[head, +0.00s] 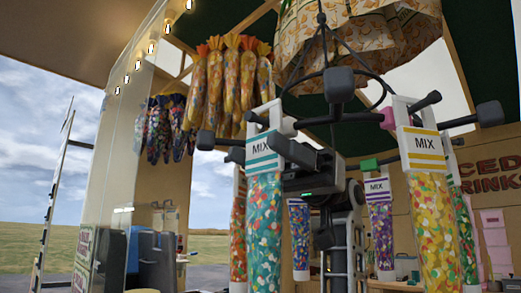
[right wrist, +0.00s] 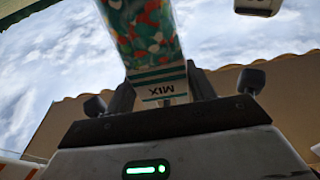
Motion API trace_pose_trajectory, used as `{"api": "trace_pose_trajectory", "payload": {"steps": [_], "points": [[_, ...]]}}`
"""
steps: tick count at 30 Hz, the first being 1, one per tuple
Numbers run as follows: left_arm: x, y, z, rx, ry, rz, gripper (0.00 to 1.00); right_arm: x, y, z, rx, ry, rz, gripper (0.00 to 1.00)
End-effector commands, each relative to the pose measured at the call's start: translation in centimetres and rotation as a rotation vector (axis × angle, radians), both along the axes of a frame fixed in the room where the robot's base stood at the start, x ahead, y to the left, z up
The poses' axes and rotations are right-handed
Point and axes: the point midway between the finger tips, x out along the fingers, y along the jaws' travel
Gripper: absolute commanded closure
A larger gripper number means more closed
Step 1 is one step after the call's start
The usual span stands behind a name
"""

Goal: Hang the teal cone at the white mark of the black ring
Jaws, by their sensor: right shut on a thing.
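The teal cone (head: 265,225), a clear bag of teal and orange sweets with a white MIX label, hangs upright left of centre in the head view. My right gripper (head: 285,150) is shut on it at the label. The right wrist view shows the cone (right wrist: 146,35) upside down between the fingers. The black ring (head: 338,84) is overhead, with black knobbed arms. The cone's white hanger (head: 274,113) is close to a ring arm; I cannot tell whether it is on it. I cannot make out the white mark. My left gripper is not in view.
A yellow cone (head: 428,215) hangs at the right front of the ring, near a pink mark (head: 383,117). A purple cone (head: 381,230) hangs behind, near a green mark (head: 369,164). An orange-red cone (head: 239,225) hangs behind the teal one. Bundles of sweets (head: 232,85) hang above left.

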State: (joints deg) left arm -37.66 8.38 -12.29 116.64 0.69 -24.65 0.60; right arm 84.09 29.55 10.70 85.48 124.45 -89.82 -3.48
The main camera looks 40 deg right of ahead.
Motion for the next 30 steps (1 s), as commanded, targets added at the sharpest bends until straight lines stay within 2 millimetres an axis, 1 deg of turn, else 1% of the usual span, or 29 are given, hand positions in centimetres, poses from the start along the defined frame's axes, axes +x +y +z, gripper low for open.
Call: {"api": "trace_pose_trajectory", "payload": {"steps": [6,16,30], "points": [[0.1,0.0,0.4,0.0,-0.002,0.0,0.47,0.1,-0.8,0.1,0.001,0.0,0.0,0.66],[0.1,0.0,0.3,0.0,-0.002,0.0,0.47,0.1,-0.9,0.0,0.0,0.0,0.0,0.66],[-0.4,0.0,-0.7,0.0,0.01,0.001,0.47,0.1,-0.8,-0.8,0.0,0.0,0.0,0.66]]}}
